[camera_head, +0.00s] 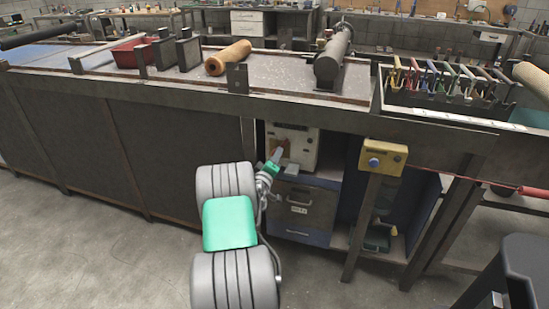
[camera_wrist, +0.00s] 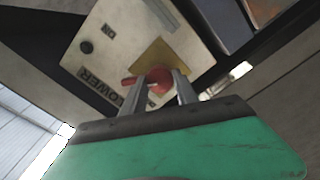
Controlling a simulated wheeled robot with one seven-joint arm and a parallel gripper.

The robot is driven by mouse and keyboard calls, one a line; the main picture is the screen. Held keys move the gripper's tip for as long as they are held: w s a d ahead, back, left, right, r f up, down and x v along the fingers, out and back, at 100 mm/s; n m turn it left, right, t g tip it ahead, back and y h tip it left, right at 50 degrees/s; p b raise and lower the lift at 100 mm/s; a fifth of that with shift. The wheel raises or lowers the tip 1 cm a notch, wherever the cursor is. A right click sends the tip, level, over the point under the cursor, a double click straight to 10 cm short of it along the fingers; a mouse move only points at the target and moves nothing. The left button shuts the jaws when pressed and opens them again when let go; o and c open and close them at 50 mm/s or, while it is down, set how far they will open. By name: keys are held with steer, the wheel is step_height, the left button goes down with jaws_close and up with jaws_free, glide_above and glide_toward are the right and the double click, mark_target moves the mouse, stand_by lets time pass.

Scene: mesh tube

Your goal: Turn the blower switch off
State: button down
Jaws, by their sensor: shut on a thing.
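The blower box (camera_head: 305,143) is a pale panel under the workbench, and its "BLOWER" lettering shows in the wrist view (camera_wrist: 190,35). Its red rotary switch (camera_wrist: 158,80) sits on a yellowish plate (camera_wrist: 150,58). My gripper (camera_head: 277,157) reaches the box in the head view. In the wrist view its two fingers (camera_wrist: 161,88) stand on either side of the red switch and are shut on it. The switch's red handle sticks out to the left past the left finger. Part of the switch is hidden by the fingers.
A drawer cabinet (camera_head: 305,202) stands below the box. A yellow box with a blue button (camera_head: 383,157) is on the table leg to the right. The bench edge (camera_head: 190,95) runs above my arm. The floor at left is clear.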

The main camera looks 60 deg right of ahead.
steer(key=n, duration=0.3)
steer(key=n+p, duration=0.1)
steer(key=n, duration=0.2)
steer(key=shift+d+r, duration=0.1)
steer(key=shift+r, duration=0.1)
stand_by(0.5)
steer(key=c, duration=1.1)
jaws_free()
steer(key=shift+s+f, duration=0.1)
steer(key=shift+o, duration=0.8)
steer(key=s+a, duration=0.1)
steer(key=a, duration=0.6)
steer(key=shift+a+p, duration=0.3)
steer(key=shift+a, duration=0.1)
